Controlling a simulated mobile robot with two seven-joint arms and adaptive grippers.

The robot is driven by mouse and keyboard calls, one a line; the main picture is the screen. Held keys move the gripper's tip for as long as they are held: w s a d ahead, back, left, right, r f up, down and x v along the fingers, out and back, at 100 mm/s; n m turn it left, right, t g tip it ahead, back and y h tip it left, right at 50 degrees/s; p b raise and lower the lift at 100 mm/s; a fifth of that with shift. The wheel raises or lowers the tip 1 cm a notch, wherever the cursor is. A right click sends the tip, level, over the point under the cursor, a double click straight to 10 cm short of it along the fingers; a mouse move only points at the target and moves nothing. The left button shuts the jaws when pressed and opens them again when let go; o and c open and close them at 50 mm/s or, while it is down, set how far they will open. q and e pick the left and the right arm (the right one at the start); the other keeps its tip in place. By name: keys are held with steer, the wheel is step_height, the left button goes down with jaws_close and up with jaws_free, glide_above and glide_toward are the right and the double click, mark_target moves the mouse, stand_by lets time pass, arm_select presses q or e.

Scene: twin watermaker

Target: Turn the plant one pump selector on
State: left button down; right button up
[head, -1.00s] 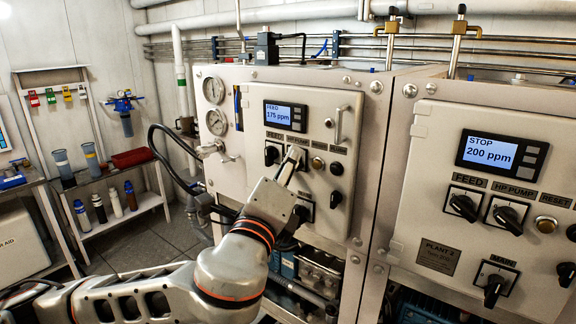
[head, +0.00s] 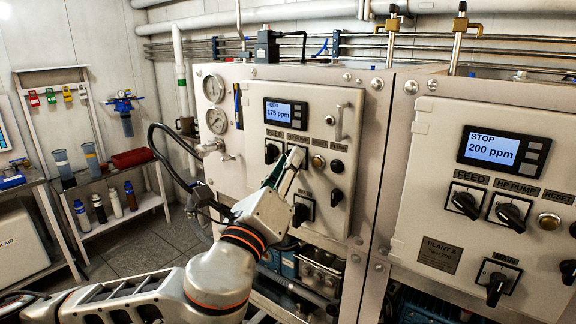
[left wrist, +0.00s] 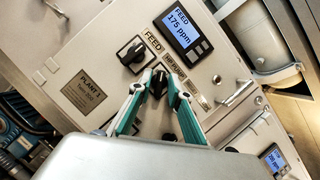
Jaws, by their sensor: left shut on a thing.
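The plant one panel (head: 258,195) shows a display (head: 286,113) reading FEED 175 ppm. My left gripper (head: 296,157) is at the HP PUMP selector, just right of the FEED selector (head: 271,152), and hides that knob in the head view. In the left wrist view, the fingertips of my left gripper (left wrist: 160,75) are on both sides of the black pump selector knob (left wrist: 158,83), shut on it. The exact angle of the knob is hard to tell. The FEED selector (left wrist: 132,54) is beside it, clear of the fingers. My right gripper is not in view.
The main selector (head: 307,208) is below the gripper. A round button (head: 318,162) and a handle (head: 342,122) are to the right. The plant two panel (head: 430,200), with its display (head: 490,151) reading STOP 200 ppm, stands farther right. Gauges (head: 216,121) are at left.

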arm_select(q)
steer(key=shift+w+a+f+m+g+h+p, duration=0.2)
steer(key=shift+m+h, duration=0.65)
steer(key=shift+m, duration=0.95)
steer(key=shift+s+d+r+m+g+h+p, duration=0.15)
steer(key=shift+m+g+h, duration=0.2)
steer(key=shift+m+h, duration=1)
steer(key=shift+w+a+f+m+g+h+p, duration=0.1)
steer(key=shift+m+g+h, duration=0.25)
steer(key=shift+m, duration=1.9)
steer(key=c, duration=2.2)
jaws_free()
steer(key=shift+o, duration=0.2)
steer(key=v, duration=1.2)
